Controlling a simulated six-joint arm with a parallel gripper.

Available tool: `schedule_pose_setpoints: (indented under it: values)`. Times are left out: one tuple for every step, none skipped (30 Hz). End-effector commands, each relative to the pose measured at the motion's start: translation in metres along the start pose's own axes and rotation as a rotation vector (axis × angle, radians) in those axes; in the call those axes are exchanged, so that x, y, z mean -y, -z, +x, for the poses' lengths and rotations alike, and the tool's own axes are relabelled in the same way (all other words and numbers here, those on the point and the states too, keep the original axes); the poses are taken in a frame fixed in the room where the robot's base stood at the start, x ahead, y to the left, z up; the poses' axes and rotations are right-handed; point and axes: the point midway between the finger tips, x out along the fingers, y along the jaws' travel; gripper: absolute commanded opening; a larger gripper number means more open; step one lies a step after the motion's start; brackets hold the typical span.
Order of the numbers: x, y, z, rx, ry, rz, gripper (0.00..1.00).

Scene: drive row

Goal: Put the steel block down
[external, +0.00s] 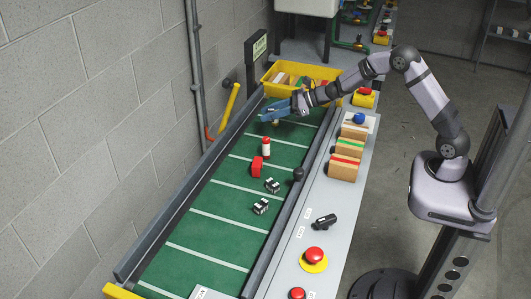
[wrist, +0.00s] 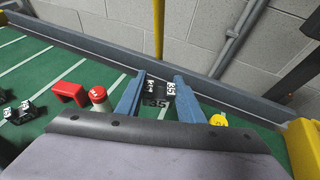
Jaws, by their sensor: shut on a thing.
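My gripper (wrist: 158,94) has two blue fingers and is shut on a small dark block with white number labels (wrist: 155,85), which I take for the steel block. In the external view my gripper (external: 275,113) is over the far end of the green belt (external: 218,217), just in front of the yellow bin; the held block is mostly hidden there by the fingers. I cannot tell whether the block touches the belt.
A red-and-white cylinder (external: 265,147), a red bridge-shaped piece (external: 257,164) and two dark labelled blocks (external: 272,185) (external: 261,206) are on the belt. A full yellow bin (external: 266,82) stands beyond. A yellow piece (wrist: 218,119) is right of my fingers. The near belt is clear.

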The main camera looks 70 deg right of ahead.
Motion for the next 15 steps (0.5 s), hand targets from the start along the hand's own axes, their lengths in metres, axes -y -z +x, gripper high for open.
schedule_pose_setpoints:
  values:
    - [-0.004, 0.004, 0.005, 0.006, -0.040, -0.021, 0.05]
    - [-0.009, 0.004, 0.007, 0.006, -0.070, -0.034, 0.05]
    - [-0.017, 0.004, 0.009, 0.007, -0.115, -0.053, 0.05]
    - [-0.022, 0.005, 0.010, 0.005, -0.148, -0.065, 0.05]
    - [-0.030, 0.003, 0.010, 0.006, -0.190, -0.083, 0.05]
    - [-0.040, 0.004, 0.010, 0.005, -0.243, -0.103, 0.05]
    - [-0.050, 0.001, 0.009, 0.007, -0.290, -0.123, 0.05]
    - [-0.059, 0.000, 0.007, 0.006, -0.335, -0.142, 0.05]
    - [-0.072, -0.002, 0.003, 0.006, -0.400, -0.168, 0.05]
    - [-0.082, -0.002, -0.001, 0.005, -0.449, -0.187, 0.05]
    - [-0.091, -0.001, -0.006, 0.004, -0.495, -0.207, 0.05]
    - [-0.102, -0.001, -0.012, 0.003, -0.551, -0.230, 0.05]
    - [-0.111, 0.001, -0.017, 0.003, -0.591, -0.246, 0.05]
    - [-0.118, 0.002, -0.022, 0.002, -0.628, -0.261, 0.05]
    - [-0.128, 0.004, -0.029, 0.002, -0.671, -0.278, 0.05]
